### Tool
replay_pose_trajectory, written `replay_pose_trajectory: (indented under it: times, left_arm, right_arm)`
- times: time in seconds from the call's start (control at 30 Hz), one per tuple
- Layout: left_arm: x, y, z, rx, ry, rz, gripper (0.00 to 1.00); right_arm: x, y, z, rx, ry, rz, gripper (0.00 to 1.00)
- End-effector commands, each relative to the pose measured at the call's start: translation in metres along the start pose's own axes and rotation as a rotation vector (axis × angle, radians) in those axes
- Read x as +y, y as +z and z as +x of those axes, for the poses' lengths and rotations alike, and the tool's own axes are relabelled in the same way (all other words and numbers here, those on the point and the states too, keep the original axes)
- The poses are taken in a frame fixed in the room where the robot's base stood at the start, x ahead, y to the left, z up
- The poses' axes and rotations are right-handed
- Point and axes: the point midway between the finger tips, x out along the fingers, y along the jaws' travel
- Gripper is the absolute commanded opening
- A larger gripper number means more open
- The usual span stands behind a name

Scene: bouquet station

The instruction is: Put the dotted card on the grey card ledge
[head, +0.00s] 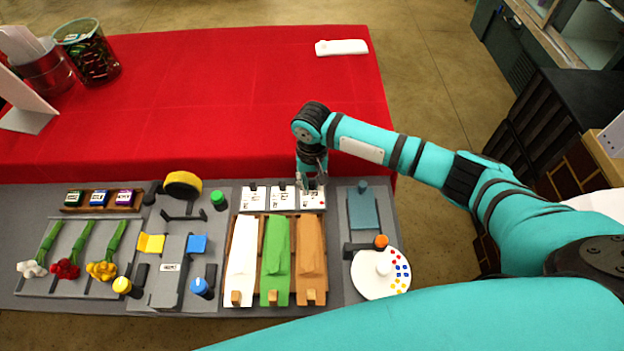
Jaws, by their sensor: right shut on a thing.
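Three small white cards stand in a row at the back of the middle board, each with small dark and red marks. The right-hand one (312,201) is at my right gripper, and I take it as the dotted card; its marks are too small to be sure. My right gripper (311,184) points down and is shut at the back edge of this card, hiding its knob. The left card (253,204) and middle card (282,203) show black knobs. I cannot tell which grey part is the card ledge. My left gripper is out of view.
White, green and brown wrapping sheets (275,250) lie in front of the cards. To the right are a blue-grey block (363,212) and a white disc (366,286) with coloured dots. Flowers (66,267) and ribbon spools lie left. The red cloth (220,85) behind is mostly clear.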

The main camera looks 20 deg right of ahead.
Motion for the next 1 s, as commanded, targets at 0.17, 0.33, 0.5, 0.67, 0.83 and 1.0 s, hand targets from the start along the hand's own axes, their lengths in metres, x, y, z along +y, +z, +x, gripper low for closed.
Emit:
replay_pose_trajectory:
  times: [0.17, 0.33, 0.5, 0.67, 0.83, 1.0]
  left_arm:
    - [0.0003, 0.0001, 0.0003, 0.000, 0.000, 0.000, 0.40]
    - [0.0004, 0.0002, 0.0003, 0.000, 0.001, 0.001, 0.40]
    - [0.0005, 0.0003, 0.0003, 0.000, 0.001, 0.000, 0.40]
    - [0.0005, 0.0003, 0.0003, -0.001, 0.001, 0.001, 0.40]
    - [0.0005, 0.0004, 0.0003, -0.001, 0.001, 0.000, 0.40]
    - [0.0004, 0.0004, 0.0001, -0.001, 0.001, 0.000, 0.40]
  right_arm:
    - [-0.0001, 0.0000, 0.0002, 0.000, 0.000, 0.000, 0.01]
    - [0.0000, -0.0001, 0.0001, 0.000, 0.000, 0.000, 0.33]
    - [0.0000, -0.0001, 0.0000, 0.000, 0.000, 0.000, 0.45]
    - [0.0001, -0.0001, 0.0001, 0.000, 0.000, 0.000, 0.51]
    - [0.0001, -0.0001, 0.0000, 0.000, 0.000, 0.000, 0.64]
    - [0.0001, -0.0001, -0.0001, 0.000, 0.000, 0.000, 0.64]
